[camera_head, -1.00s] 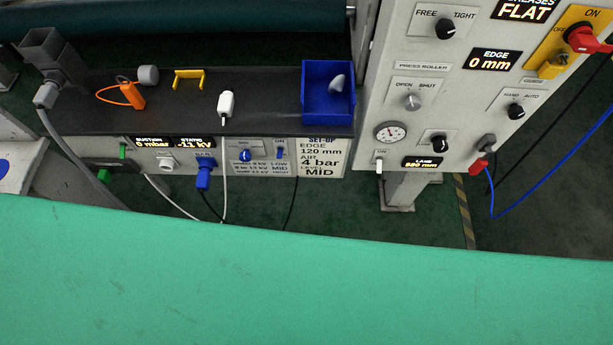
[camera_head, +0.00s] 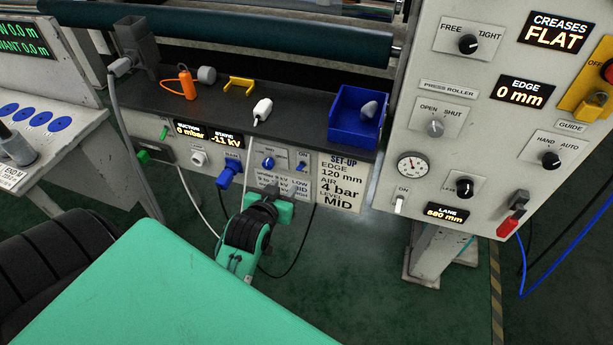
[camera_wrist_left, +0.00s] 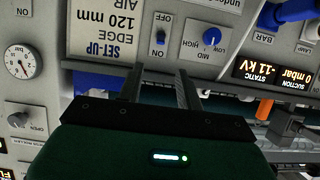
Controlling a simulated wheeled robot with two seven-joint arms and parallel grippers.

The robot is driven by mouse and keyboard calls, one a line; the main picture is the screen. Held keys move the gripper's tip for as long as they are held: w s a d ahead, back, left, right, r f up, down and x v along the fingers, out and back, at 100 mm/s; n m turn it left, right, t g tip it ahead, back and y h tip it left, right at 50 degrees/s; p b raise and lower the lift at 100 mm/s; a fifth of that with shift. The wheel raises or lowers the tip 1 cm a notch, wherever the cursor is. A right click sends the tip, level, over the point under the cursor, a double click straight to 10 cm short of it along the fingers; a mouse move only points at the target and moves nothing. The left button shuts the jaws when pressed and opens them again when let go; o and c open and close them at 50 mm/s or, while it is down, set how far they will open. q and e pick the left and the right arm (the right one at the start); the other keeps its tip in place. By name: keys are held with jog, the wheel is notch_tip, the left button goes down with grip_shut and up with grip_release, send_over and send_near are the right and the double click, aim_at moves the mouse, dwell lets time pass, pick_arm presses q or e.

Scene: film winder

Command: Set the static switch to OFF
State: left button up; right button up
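In the left wrist view, which is upside down, the toggle (camera_wrist_left: 161,37) sits between OFF and ON labels. The static display (camera_head: 226,140) reads -1.1 kV or -11 kV; the decimal point is unclear. My left gripper (camera_head: 280,187) is just in front of and below the switch, apart from it. My right gripper is out of view.
A shelf above holds a blue bin (camera_head: 357,117). A taller control panel (camera_head: 425,100) stands to the right.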

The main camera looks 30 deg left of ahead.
aim_at(298, 169)
pick_arm(q)
jog(key=x, duration=1.3)
jog(key=shift+w+a+f, duration=0.1)
jog(key=shift+w+f, duration=0.05)
grip_shut()
